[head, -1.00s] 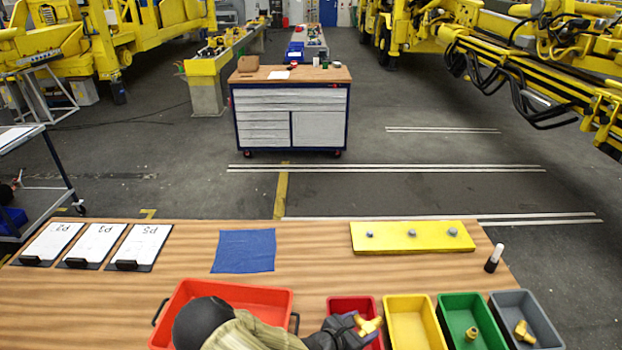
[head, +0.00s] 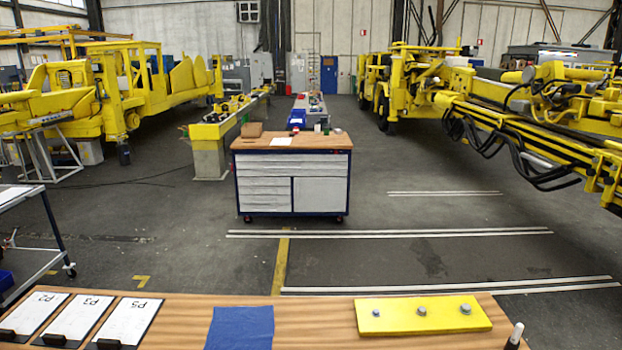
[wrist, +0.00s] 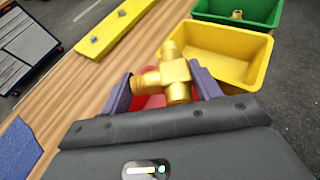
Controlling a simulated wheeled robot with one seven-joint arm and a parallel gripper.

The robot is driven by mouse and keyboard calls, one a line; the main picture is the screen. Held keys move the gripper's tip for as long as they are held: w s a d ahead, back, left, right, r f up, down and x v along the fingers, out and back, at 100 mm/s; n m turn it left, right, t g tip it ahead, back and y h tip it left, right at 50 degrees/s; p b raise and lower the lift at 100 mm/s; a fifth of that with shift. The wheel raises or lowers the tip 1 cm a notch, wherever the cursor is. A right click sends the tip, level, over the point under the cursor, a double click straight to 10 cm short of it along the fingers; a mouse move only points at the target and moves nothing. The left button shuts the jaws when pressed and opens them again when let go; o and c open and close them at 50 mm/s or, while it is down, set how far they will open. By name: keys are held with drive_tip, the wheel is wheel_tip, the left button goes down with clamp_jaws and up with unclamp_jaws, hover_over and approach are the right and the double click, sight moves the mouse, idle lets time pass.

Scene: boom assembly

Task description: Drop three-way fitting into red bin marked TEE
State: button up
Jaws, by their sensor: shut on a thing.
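In the wrist view my gripper (wrist: 162,88) is shut on a brass three-way fitting (wrist: 176,74), which sits between its two dark purple-grey fingers. Part of the red bin (wrist: 155,102) shows below the fitting and between the fingers, so the fitting is held over or close above it. The rest of the red bin is hidden by my gripper, and no TEE marking can be read. The head view shows neither my gripper, the fitting nor the bin.
A yellow bin (wrist: 232,75) stands right beside the red one, then a green bin (wrist: 215,8) holding a brass piece (wrist: 237,14). On the wooden table lie a yellow plate with bolts (head: 385,316), a blue cloth (head: 240,328) and clipboards (head: 130,320). A marker (head: 515,336) stands at the right.

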wheel_tip(320, 180, down, 6)
drive_tip(key=b, duration=0.4)
drive_tip(key=shift+w+r, duration=0.1)
drive_tip(key=shift+r, duration=0.15)
drive_tip(key=o, duration=1.3)
drive_tip(key=shift+a, duration=0.15)
drive_tip(key=b+v, duration=0.5)
drive_tip(key=v, duration=1.2)
drive_tip(key=shift+s, duration=0.25)
